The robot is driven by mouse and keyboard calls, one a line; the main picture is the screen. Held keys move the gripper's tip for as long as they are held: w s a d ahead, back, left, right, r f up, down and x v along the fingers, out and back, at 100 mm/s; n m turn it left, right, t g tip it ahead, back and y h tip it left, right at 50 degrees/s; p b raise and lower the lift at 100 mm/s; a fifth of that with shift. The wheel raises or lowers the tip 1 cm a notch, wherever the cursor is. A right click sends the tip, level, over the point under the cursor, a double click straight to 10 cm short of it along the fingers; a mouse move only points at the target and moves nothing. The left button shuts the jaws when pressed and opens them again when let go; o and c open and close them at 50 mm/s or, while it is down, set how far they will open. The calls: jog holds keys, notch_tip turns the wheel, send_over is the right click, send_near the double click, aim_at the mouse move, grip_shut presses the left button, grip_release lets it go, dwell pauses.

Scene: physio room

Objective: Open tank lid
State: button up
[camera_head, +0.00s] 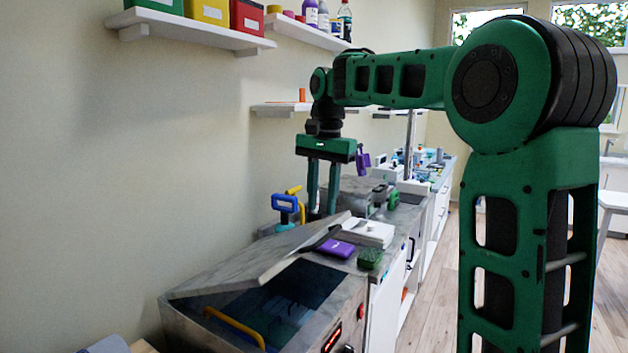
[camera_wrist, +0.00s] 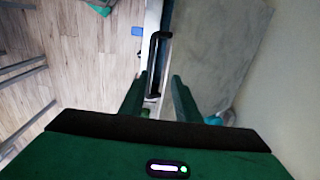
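The grey tank (camera_head: 190,316) stands at the lower left in the head view. Its grey lid (camera_head: 290,250) is tilted up, and dark blue contents (camera_head: 275,300) show through the gap. A black handle (camera_head: 325,238) runs along the lid's right edge. My gripper (camera_head: 322,209) points down behind the raised lid, its two fingers apart. In the wrist view, the lid (camera_wrist: 225,65) fills the right side and the black handle (camera_wrist: 158,55) appears between my fingertips (camera_wrist: 159,78). I see no clear contact, and the fingertips are partly hidden in the head view.
A yellow bar (camera_head: 235,326) shows at the tank's front. A purple item (camera_head: 336,248), a green block (camera_head: 370,259) and a white box (camera_head: 368,233) sit close right of the lid. Shelves (camera_head: 200,28) hang above left. Open floor (camera_head: 450,290) lies to the right.

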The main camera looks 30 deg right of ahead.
jog(key=shift+w+a+r, duration=0.15)
jog(key=shift+w+r, duration=0.05)
jog(key=shift+r, duration=0.65)
jog(key=shift+w+a+r, duration=0.1)
jog(key=shift+w+r, duration=0.15)
jog(key=shift+r, duration=0.6)
jog(key=shift+w+a+r, duration=0.15)
jog(key=shift+w+r, duration=0.05)
jog(key=shift+r, duration=0.65)
